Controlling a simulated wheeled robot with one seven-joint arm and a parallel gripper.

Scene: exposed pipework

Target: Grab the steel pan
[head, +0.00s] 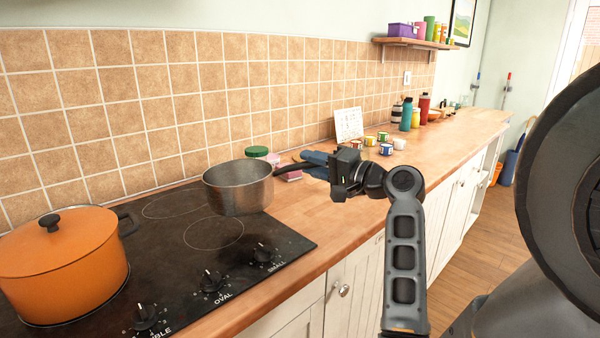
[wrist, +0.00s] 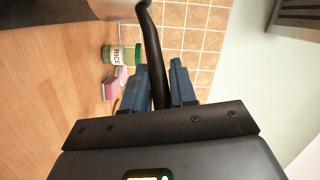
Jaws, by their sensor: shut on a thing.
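The steel pan (head: 238,188) is a grey pan with a dark handle that points right, towards my gripper. It appears raised a little above the black hob. My gripper (head: 308,166) is shut on the pan's handle, to the right of the pan body. In the wrist view the dark handle (wrist: 152,50) runs between the blue fingers of my gripper (wrist: 160,85). Only a bit of the pan's body (wrist: 118,8) shows at the top of the wrist view.
A large orange pot (head: 60,265) with a lid stands on the hob (head: 180,270) at left. A green-lidded jar labelled RICE (wrist: 122,55) and a pink item (wrist: 112,85) sit behind the handle. Several small jars (head: 385,148) and bottles stand further along the wooden counter. The tiled wall is behind.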

